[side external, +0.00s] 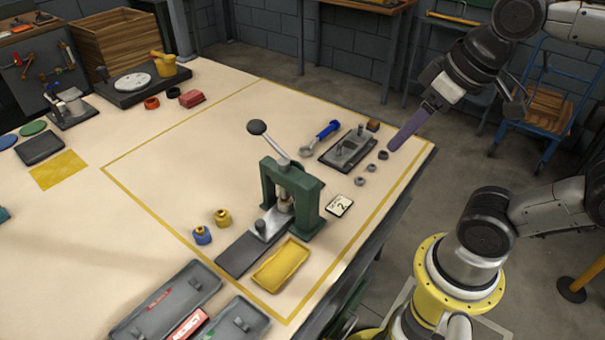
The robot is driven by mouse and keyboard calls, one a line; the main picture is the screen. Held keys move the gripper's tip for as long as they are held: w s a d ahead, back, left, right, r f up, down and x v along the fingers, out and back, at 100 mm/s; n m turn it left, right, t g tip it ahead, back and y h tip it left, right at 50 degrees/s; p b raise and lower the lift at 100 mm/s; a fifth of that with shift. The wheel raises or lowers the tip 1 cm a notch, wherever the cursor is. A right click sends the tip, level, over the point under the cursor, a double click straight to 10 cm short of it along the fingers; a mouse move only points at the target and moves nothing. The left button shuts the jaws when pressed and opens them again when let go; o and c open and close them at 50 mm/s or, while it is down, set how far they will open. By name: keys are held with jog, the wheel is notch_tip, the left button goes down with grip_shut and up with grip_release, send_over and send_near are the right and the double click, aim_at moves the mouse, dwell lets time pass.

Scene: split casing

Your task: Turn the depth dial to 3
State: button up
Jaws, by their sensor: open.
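A green press (307,199) with a black-knobbed lever stands near the middle of the marked work area. A small white card or plate (339,205) with a large "2" and smaller, unreadable writing lies to its right. I cannot make out a dial scale on the press. A round white marked disc (132,83) sits on a dark base at the back left; I cannot tell whether it is the depth dial. My gripper (408,127) is open at the upper right, above the table's right edge. It is apart from the press; its fingers overlap in this view.
A grey casing part (348,147), a blue-handled wrench (321,138) and several nuts lie behind the press. A yellow tray (281,265) and grey bins (167,302) are in front. Blue (202,235) and yellow (222,217) pots stand left.

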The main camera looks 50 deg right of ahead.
jog(key=w+d+r+m+g, duration=0.1)
jog(key=w+r+g, duration=0.15)
jog(key=w, duration=0.65)
jog(key=w+d+r+m+g, duration=0.1)
jog(key=w+d+g, duration=0.15)
jog(key=w, duration=0.75)
jog(key=w+d+f+g+y, duration=0.1)
jog(key=w+d+f+g, duration=0.15)
jog(key=w+f, duration=0.7)
jog(key=shift+m+g, duration=0.6)
jog(key=shift+g, duration=0.25)
jog(key=w+x, duration=0.1)
jog(key=x, duration=0.6)
jog(key=w+d+f+x, duration=0.1)
jog(key=x, duration=0.6)
jog(key=w+x, duration=0.1)
jog(key=x, duration=0.6)
jog(key=shift+w+d+f, duration=0.1)
jog(key=shift+d+f, duration=0.2)
jog(key=shift+d, duration=0.05)
grip_shut()
